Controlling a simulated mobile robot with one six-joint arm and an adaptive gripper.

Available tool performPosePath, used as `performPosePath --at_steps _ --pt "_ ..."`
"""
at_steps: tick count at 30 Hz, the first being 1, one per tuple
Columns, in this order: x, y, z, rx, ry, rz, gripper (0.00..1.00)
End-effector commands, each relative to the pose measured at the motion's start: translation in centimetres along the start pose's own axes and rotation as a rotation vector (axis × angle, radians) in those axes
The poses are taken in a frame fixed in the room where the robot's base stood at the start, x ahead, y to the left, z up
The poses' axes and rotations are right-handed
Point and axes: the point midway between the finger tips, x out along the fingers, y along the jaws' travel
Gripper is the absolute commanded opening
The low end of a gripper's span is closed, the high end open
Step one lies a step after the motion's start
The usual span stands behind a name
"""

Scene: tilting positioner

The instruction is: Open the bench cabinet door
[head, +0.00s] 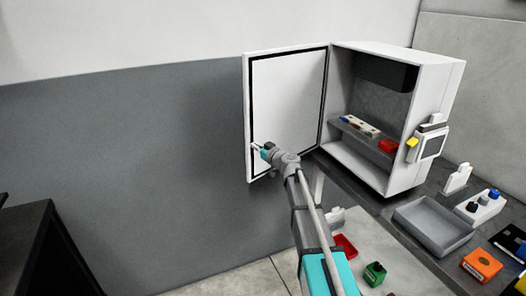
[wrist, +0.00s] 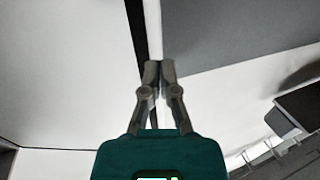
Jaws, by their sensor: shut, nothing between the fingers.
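The bench cabinet (head: 425,120) stands on the bench with its white door (head: 287,105) swung wide open to the left. The door's inner face with a black seal faces me. My gripper (head: 254,147) is at the lower left part of the door, near its free edge. In the wrist view the closed fingers (wrist: 159,68) lie over the door's edge and black seal (wrist: 138,30). They hold nothing. I cannot tell whether they touch the door. The door's handle is not visible.
A grey tray (head: 433,224), an orange box (head: 482,264) and a green box (head: 375,273) are at the right and front. A dark cabinet (head: 45,250) stands at left.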

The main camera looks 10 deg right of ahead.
Motion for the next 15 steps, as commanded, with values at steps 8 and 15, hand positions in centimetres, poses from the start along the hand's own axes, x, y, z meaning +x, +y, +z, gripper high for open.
performPosePath --at_steps 8,15 --pt "2.5 0.0 0.0 0.0 0.0 -0.001 0.0" --pt "2.8 0.0 0.0 0.0 0.0 0.0 0.0"
